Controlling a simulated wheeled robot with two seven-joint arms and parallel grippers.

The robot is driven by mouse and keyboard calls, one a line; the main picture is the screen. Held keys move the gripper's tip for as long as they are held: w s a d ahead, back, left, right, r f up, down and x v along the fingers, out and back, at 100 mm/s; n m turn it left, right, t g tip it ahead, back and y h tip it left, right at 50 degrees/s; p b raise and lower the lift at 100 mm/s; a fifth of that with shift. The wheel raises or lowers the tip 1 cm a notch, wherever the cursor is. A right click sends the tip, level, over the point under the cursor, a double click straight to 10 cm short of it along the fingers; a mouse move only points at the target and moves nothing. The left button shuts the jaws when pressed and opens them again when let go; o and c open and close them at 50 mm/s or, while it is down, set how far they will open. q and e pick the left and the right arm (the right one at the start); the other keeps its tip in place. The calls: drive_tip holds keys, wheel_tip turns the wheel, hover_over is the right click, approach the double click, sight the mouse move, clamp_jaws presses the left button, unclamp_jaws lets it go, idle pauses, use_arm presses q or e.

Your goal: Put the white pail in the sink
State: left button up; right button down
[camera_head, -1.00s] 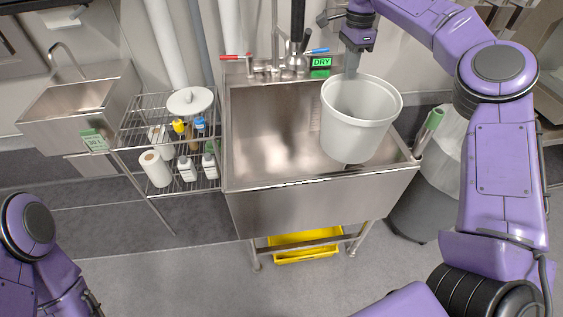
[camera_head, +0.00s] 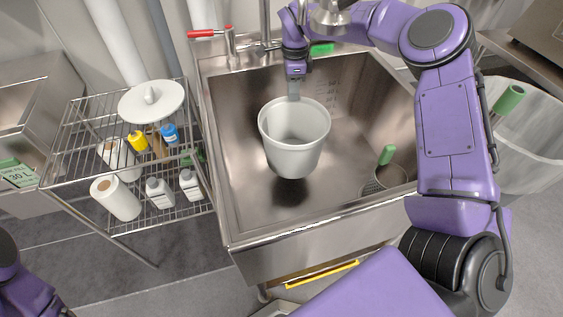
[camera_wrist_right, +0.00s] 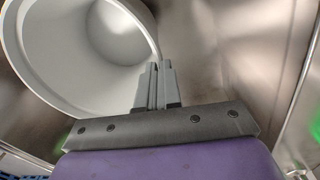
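The white pail (camera_head: 293,152) hangs upright inside the steel sink (camera_head: 232,195), held by its far rim. A dark shadow shows on the basin floor just under it; I cannot tell whether its bottom touches. My right gripper (camera_head: 294,90) is shut on the pail's rim. In the right wrist view the pail (camera_wrist_right: 45,75) fills the upper left, and the fingers (camera_wrist_right: 157,85) are pinched together at its wall. Only part of my left arm shows at the lower left of the head view; its gripper is not seen.
A green-handled object in a mesh holder (camera_head: 383,177) stands in the basin's right part. A red-handled tap (camera_head: 228,38) is at the sink's back. A wire rack (camera_head: 80,115) with bottles and paper rolls stands left. A grey bin (camera_head: 530,135) is right.

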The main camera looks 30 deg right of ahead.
sight(292, 117)
drive_tip(key=f, duration=0.9)
drive_tip(key=shift+s+a+f, duration=0.1)
drive_tip(key=shift+s+f, duration=0.15)
drive_tip(key=shift+s, duration=0.05)
drive_tip(key=shift+f+b, duration=0.15)
drive_tip(key=shift+b, duration=0.15)
drive_tip(key=c, duration=1.3)
unclamp_jaws()
drive_tip(key=r+p, duration=0.1)
drive_tip(key=r, duration=1.1)
drive_tip(key=shift+w+r, duration=0.2)
